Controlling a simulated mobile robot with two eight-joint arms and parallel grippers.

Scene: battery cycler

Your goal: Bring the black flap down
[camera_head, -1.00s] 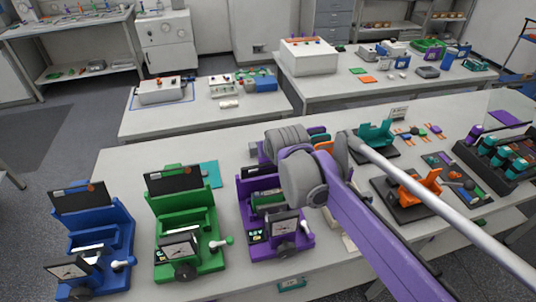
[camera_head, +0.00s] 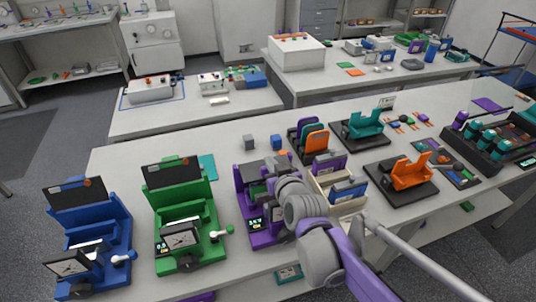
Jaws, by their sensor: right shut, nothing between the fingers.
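Three battery cycler stations stand in a row at the front left of the bench. The blue one (camera_head: 110,225) and the green one (camera_head: 205,210) each have a black flap raised at the back, the blue station's flap (camera_head: 77,193) and the green station's flap (camera_head: 171,172). The purple station (camera_head: 244,204) is partly hidden by my right arm. A dark flap (camera_head: 256,168) at its back looks lower and flatter than the other two; its exact angle is unclear. My right gripper (camera_head: 276,180) is shut and empty at the purple station, its fingertips mostly hidden. My left gripper is out of view.
Right of the purple station stand a beige bin (camera_head: 345,207) with a blue item, a black rack (camera_head: 300,145) with coloured plates, and an orange holder (camera_head: 411,170). A small blue block (camera_head: 276,142) sits behind. The bench's front right is partly covered by my arm.

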